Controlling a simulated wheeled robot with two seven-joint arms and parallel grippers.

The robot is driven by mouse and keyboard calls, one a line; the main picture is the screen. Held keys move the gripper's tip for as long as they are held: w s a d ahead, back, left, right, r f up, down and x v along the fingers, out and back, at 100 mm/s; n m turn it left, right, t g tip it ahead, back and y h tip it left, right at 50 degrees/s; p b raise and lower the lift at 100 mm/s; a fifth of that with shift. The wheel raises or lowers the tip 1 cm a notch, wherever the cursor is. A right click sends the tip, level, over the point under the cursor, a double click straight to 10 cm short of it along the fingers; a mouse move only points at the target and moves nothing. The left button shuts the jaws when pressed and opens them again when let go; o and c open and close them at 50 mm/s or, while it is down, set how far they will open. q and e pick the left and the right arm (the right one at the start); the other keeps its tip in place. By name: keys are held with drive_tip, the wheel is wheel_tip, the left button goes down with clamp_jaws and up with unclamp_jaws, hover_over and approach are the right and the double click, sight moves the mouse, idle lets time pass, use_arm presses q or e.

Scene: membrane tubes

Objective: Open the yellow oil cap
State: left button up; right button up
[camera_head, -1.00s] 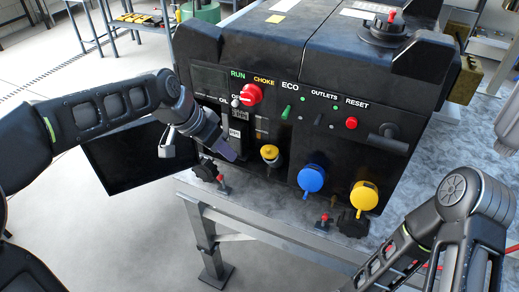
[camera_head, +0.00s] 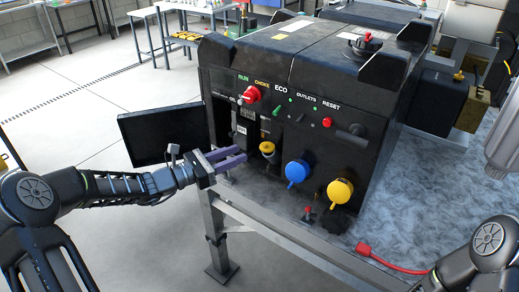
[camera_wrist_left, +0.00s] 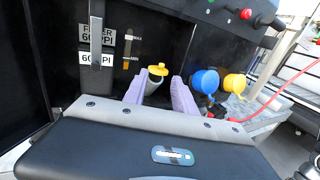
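The small yellow oil cap (camera_head: 267,148) sits on its filler neck in the open recess at the lower left of the black machine's front. It also shows in the left wrist view (camera_wrist_left: 157,70). My left gripper (camera_head: 242,155) is in front of the recess, left of the cap. Its two purple fingers are apart and empty. In the left wrist view the cap appears between the fingertips, a short way beyond them, with no contact visible. My right gripper is not in view; only part of the right arm shows at lower right.
A blue round cap (camera_head: 297,172) and a larger yellow round cap (camera_head: 340,191) are right of the recess. An open black door panel (camera_head: 160,133) hangs to the left, close to my left wrist. A red cable (camera_head: 395,263) lies on the bench.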

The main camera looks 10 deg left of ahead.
sight(264, 144)
use_arm(q)
drive_tip(key=shift+p+x, duration=0.65)
drive_tip(key=shift+x, duration=3.3)
drive_tip(key=shift+s+d, duration=0.15)
drive_tip(key=shift+c, duration=0.4)
clamp_jaws()
